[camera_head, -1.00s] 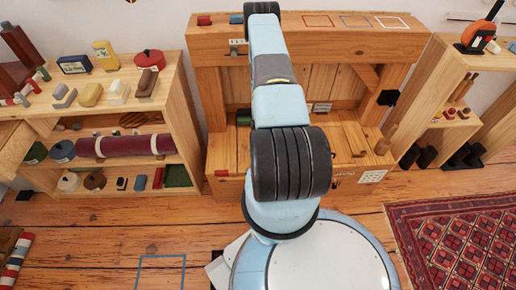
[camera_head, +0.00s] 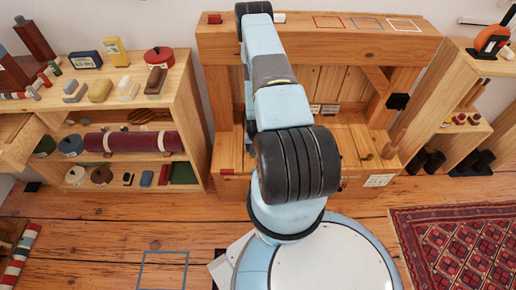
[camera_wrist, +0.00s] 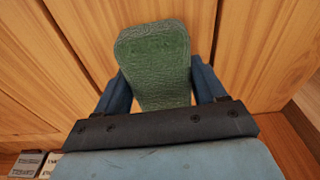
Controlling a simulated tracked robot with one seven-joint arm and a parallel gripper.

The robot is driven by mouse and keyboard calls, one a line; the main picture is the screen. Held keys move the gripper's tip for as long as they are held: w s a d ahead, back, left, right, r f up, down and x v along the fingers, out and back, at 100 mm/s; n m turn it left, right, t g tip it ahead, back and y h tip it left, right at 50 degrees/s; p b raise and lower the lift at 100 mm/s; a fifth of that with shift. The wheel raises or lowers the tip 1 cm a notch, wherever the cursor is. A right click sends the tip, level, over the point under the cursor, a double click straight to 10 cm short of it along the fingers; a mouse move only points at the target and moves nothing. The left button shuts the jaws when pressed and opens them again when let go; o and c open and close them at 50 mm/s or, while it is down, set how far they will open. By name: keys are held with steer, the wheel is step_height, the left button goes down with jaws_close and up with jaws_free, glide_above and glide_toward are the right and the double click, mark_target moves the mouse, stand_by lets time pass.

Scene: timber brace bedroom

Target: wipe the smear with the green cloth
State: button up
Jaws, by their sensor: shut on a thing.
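The green cloth (camera_wrist: 155,60) is a thick, textured pad between the two blue fingers of my gripper (camera_wrist: 158,90) in the wrist view. My gripper is shut on it, and the cloth extends beyond the fingertips. Pale wooden boards fill the background behind it; I cannot tell whether the cloth touches them. In the head view my arm hides the gripper and cloth. I cannot make out the smear in either view.
The wooden bench (camera_head: 325,44) stands ahead, with colored outlines on its top. A laden shelf (camera_head: 187,95) is at left, and another shelf (camera_head: 462,125) at right. A patterned rug (camera_head: 445,240) lies at lower right. Small labels (camera_wrist: 38,163) show in the wrist view.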

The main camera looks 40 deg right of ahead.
steer(key=shift+w+a+f, duration=0.1)
steer(key=shift+w+a, duration=0.55)
steer(key=shift+a, duration=0.3)
steer(key=shift+w+a, duration=0.6)
steer(key=shift+a, duration=0.3)
steer(key=shift+w+d, duration=0.4)
steer(key=shift+w, duration=0.2)
steer(key=shift+w+d, duration=0.4)
steer(key=shift+w, duration=0.2)
steer(key=shift+s+d+f, duration=0.1)
steer(key=shift+s+d, duration=0.45)
steer(key=shift+d, duration=0.25)
steer(key=shift+s+d, duration=0.55)
steer(key=shift+d, duration=0.25)
steer(key=shift+s+d+r, duration=0.1)
steer(key=shift+s+d, duration=0.45)
steer(key=shift+d, duration=0.3)
steer(key=shift+s+d+r, duration=0.1)
steer(key=shift+s+d, duration=0.5)
steer(key=shift+d, duration=0.25)
steer(key=shift+s+d, duration=0.55)
steer(key=shift+d, duration=0.3)
steer(key=shift+f, duration=0.1)
